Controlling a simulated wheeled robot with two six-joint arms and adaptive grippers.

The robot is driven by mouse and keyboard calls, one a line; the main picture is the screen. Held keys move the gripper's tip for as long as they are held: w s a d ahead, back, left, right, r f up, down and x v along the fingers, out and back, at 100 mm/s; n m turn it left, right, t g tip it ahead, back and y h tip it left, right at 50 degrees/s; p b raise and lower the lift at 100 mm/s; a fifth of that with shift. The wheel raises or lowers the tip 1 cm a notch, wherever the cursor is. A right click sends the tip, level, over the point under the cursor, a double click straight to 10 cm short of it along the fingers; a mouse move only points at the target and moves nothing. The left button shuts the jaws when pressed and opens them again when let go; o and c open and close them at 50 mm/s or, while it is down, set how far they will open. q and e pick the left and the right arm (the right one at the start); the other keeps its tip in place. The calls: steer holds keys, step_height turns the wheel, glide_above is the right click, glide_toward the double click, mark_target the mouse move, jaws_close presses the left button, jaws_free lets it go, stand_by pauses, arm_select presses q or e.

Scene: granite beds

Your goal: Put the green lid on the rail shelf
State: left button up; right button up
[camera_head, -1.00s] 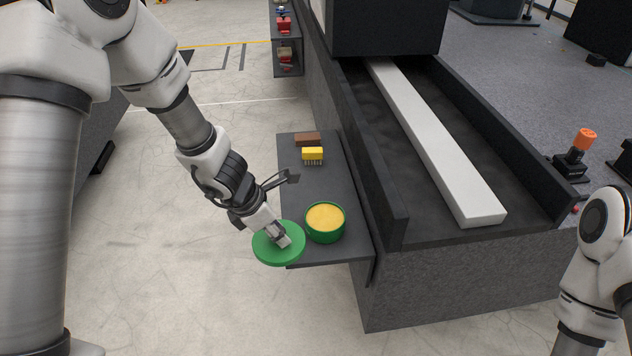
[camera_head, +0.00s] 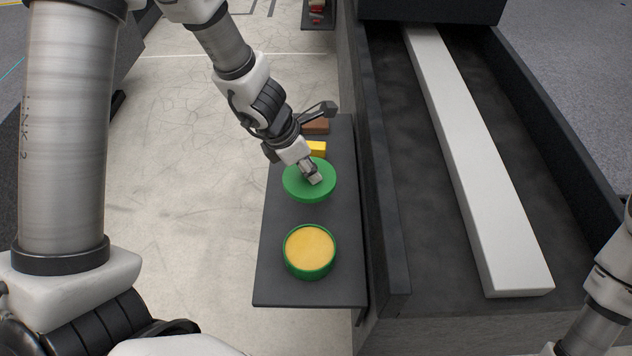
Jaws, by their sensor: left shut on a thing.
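The green lid (camera_head: 296,187) is a flat round disc over the middle of the dark rail shelf (camera_head: 281,293). My left gripper (camera_head: 313,176) is shut on the lid at its top. I cannot tell whether the lid touches the shelf or hangs just above it. A green round tin (camera_head: 309,252) with a yellow filling stands open on the near part of the shelf, apart from the lid. My right gripper is out of view; only part of that arm shows at the lower right.
A yellow brush (camera_head: 317,149) and a brown block (camera_head: 316,127) lie on the shelf beyond the lid, partly hidden by my left gripper. The dark granite bed (camera_head: 398,180) with a long white bar (camera_head: 478,170) stands right of the shelf. Bare shelf separates tin and lid.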

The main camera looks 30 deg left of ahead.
mark_target(309, 190)
arm_select(q)
step_height(309, 190, down, 8)
steer(key=b, duration=0.5)
steer(key=shift+s+r, duration=0.1)
steer(key=shift+r, duration=0.3)
steer(key=shift+f, duration=0.25)
steer(key=o, duration=1)
steer(key=shift+r, duration=0.1)
steer(key=shift+o, duration=0.2)
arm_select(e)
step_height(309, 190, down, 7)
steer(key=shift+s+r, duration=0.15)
arm_select(q)
steer(key=shift+r, duration=0.1)
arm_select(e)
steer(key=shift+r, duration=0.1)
arm_select(q)
steer(key=p+v, duration=1)
steer(key=v, duration=0.2)
steer(key=shift+d+r, duration=0.1)
steer(key=shift+r, duration=0.05)
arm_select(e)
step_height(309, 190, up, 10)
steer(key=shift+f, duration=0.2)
